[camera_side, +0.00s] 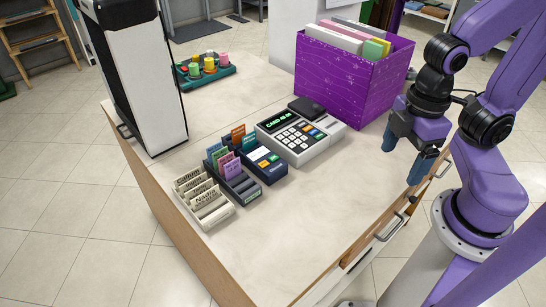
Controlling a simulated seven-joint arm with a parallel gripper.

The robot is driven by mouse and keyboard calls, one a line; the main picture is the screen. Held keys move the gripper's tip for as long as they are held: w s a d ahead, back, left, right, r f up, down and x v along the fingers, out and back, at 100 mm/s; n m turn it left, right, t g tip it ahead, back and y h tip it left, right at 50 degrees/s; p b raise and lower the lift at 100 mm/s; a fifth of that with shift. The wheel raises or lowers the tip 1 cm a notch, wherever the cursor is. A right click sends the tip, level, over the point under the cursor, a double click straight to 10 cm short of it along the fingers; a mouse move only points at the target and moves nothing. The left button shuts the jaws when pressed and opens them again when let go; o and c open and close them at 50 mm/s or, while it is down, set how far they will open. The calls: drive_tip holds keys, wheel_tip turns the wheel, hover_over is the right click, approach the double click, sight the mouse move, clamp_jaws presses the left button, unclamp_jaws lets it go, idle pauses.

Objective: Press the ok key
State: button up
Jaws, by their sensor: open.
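A pale card terminal (303,147) with a dark display and a keypad stands near the middle of the counter. The green display text seems to read "CARD 48.00". Its keypad has several white keys and a few coloured keys at its right side. The key labels are too small to read, so I cannot tell for sure which is the ok key. My gripper (405,154) is open and empty, fingers pointing down, to the right of the terminal near the counter's front edge. It is apart from the terminal.
A purple box (345,82) of folders stands behind the terminal, close to my arm. A dark device (264,164), a card rack (236,182) and a name-tag holder (208,207) stand left of the terminal. A teal tray (221,76) of spools and a tall white-black unit (150,90) stand farther back.

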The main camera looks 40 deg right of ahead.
clamp_jaws()
idle(1.5)
